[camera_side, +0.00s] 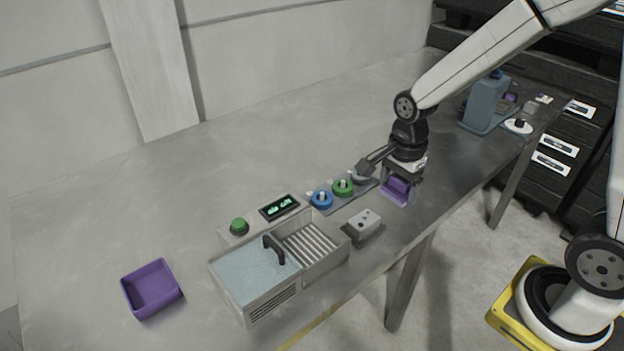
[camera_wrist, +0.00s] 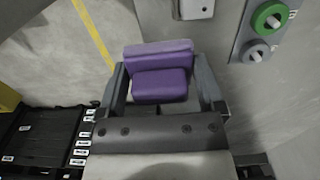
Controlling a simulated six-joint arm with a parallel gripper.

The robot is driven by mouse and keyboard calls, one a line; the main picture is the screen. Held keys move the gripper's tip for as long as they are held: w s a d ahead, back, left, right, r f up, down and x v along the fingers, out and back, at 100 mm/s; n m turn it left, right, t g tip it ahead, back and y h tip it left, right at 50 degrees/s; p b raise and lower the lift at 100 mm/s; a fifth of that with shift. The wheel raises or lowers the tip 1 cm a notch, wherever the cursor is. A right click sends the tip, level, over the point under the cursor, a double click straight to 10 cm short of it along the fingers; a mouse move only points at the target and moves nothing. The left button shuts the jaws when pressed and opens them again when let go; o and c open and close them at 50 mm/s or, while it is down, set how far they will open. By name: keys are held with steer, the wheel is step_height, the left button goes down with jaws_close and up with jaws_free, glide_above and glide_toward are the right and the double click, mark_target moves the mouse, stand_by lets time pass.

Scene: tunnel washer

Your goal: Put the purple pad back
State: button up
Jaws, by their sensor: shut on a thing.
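The purple pad (camera_side: 397,188) is a block-like piece between the fingers of my gripper (camera_side: 402,182), near the table's front edge. In the wrist view the pad (camera_wrist: 160,82) shows two purple faces, the upper one lighter, with a finger at each side. My gripper (camera_wrist: 165,90) is shut on it. I cannot tell whether the pad touches the table. A rack strip (camera_side: 350,196) to the left of my gripper carries a blue ring (camera_side: 321,198) and a green ring (camera_side: 342,187). In the wrist view a peg (camera_wrist: 256,52) beside the green ring (camera_wrist: 268,17) looks bare.
The washer (camera_side: 262,278), with a black handle and slatted bay, stands left of the rack. A small grey box (camera_side: 364,223), a green button (camera_side: 239,226) and a display (camera_side: 280,206) are near it. A purple bin (camera_side: 152,289) sits far left. A teal dispenser (camera_side: 483,103) stands right.

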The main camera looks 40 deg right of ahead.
steer(key=s+d, duration=0.4)
steer(key=s, duration=0.3)
steer(key=shift+s+d+r, duration=0.15)
steer(key=shift+s+d, duration=0.15)
steer(key=shift+d, duration=0.05)
steer(key=shift+w, duration=0.1)
glide_above(386, 209)
steer(key=shift+s+a+f, duration=0.1)
steer(key=shift+s+f, duration=0.05)
steer(key=shift+f, duration=2.2)
steer(key=shift+s+f, duration=0.15)
steer(key=shift+f, duration=2.2)
steer(key=shift+f, duration=0.1)
steer(key=shift+w+f, duration=0.2)
steer(key=shift+f, duration=1.5)
